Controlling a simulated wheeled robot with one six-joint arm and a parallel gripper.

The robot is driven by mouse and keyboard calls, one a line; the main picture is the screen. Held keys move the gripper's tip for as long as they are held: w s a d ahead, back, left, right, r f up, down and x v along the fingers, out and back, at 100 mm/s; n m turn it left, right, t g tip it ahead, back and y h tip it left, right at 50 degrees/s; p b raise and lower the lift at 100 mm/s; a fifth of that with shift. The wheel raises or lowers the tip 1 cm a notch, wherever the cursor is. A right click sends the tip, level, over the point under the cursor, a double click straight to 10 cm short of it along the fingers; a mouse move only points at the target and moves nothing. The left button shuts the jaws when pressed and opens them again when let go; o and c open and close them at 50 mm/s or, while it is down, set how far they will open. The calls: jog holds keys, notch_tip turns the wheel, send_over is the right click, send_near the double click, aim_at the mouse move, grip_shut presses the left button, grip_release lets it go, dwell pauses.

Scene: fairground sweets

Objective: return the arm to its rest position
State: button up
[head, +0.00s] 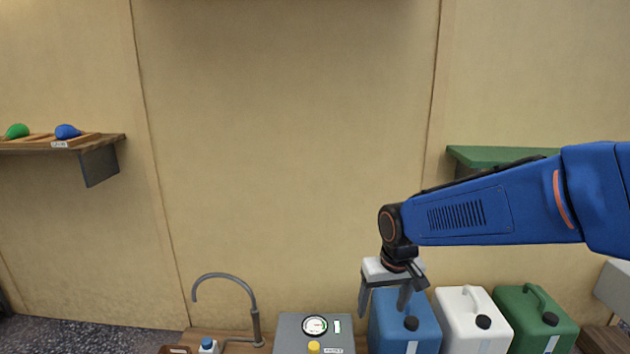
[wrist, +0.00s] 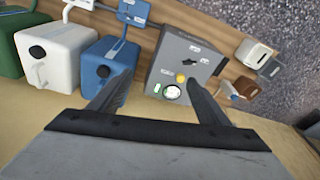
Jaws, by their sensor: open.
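My blue arm (head: 470,212) reaches in from the right in the head view. My gripper (head: 384,296) points down in front of the blue canister, with its fingers apart and nothing between them. In the wrist view my gripper (wrist: 155,98) also shows two spread fingers. Beyond them is a grey box (wrist: 178,65) with a gauge and a yellow knob. The grey box (head: 290,340) stands to the left of my gripper in the head view.
Blue (head: 405,322), white (head: 470,318) and green (head: 530,318) canisters stand right of the box. A curved tap (head: 254,320) stands left. A green shelf (head: 490,156) is behind my arm. A wooden shelf (head: 110,138) holds green and blue items at far left.

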jog(key=s+d+r+m+t, duration=0.1)
jog(key=s+d+r, duration=0.2)
jog(key=s+d, duration=0.3)
jog(key=s+d+r+m+t, duration=0.1)
jog(key=s+d+r, duration=0.2)
jog(key=s, duration=1.2)
jog(key=d, duration=0.3)
jog(key=shift+s+d+t+h, duration=0.15)
jog(key=shift+d+t+h, duration=0.15)
jog(key=shift+d, duration=0.05)
